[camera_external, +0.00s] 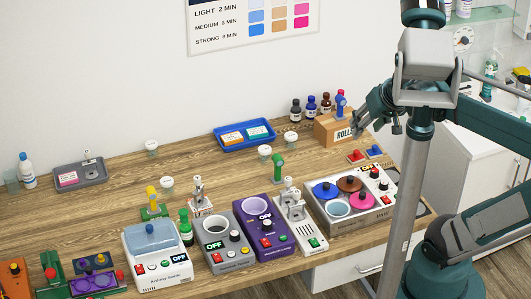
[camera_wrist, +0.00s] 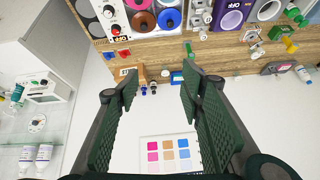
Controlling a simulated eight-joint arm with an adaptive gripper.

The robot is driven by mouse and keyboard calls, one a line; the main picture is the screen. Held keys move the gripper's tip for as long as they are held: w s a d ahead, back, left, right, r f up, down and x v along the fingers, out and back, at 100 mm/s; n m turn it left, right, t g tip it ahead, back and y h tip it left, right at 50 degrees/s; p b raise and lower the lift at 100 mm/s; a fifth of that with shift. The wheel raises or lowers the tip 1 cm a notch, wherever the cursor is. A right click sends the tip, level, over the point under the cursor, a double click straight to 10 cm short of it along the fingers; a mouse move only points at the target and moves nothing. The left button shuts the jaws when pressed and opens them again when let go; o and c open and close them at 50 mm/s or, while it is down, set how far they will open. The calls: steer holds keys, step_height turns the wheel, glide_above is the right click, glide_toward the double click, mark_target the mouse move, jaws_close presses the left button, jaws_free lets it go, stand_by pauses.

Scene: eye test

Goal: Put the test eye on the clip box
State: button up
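I cannot single out a test eye or a clip box by name. A wooden box (camera_external: 329,128) with lettering starting "ROLL" stands at the back right of the table, a small blue and red piece (camera_external: 340,104) at its top. The wooden box also shows in the wrist view (camera_wrist: 130,72), which is upside down. My gripper (camera_external: 362,118) appears just right of the wooden box in the external view; its distance from the box is unclear. In the wrist view its fingers (camera_wrist: 160,90) are spread wide, with nothing held between them.
Dark bottles (camera_external: 311,105) stand behind the wooden box. A blue tray (camera_external: 243,144) holds small cards. Red (camera_external: 356,156) and blue (camera_external: 374,151) pieces lie before the box. Machines (camera_external: 266,227) crowd the front edge.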

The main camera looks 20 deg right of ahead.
steer(key=shift+n+t, duration=0.3)
steer(key=shift+n, duration=0.4)
steer(key=shift+s+d+f, duration=0.6)
steer(key=shift+s, duration=0.25)
steer(key=shift+s+d+f, duration=0.55)
steer(key=shift+s+d, duration=0.05)
steer(key=shift+s, duration=0.25)
